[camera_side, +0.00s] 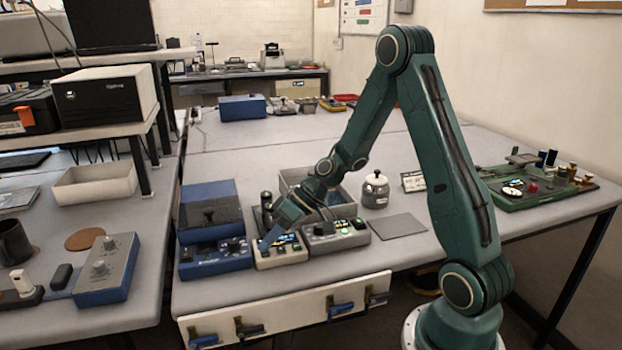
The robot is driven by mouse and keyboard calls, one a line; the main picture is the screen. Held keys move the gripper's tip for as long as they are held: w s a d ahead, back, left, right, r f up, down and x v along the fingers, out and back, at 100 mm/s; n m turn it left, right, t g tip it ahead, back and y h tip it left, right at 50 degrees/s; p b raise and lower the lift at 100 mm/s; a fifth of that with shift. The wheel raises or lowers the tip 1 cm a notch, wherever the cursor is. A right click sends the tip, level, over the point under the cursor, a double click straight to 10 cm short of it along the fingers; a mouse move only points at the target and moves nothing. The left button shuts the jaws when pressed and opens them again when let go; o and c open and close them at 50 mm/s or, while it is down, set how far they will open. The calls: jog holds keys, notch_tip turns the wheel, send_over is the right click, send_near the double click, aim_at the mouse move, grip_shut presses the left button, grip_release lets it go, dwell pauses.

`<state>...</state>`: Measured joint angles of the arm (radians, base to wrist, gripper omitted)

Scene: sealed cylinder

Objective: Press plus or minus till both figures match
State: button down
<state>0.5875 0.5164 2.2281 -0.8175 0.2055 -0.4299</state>
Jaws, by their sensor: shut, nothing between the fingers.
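A small pale control box (281,258) with a lit display sits near the front edge of the bench, in the middle of a row of devices. To its right is a grey box (336,243) with a small green-lit display and knobs. The figures on both displays are too small to read, and I cannot make out plus or minus buttons. My gripper (266,246) is shut and empty, pointing down at the left part of the pale box's top. I cannot tell whether it touches a button. My gripper and wrist hide part of the pale box.
A blue device (215,257) stands close on the left. A metal tray (335,190) is behind, with a lidded jar (375,191) to its right. A flat grey mat (399,225) lies right of the grey box. The bench behind is mostly clear.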

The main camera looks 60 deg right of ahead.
jog(key=shift+f, duration=0.1)
dwell(0.6)
jog(key=shift+r, duration=0.8)
jog(key=shift+r, duration=2.5)
jog(key=shift+r, duration=0.1)
dwell(0.8)
notch_tip(320, 180, up, 4)
jog(key=shift+f, duration=0.2)
jog(key=shift+f, duration=0.1)
dwell(0.3)
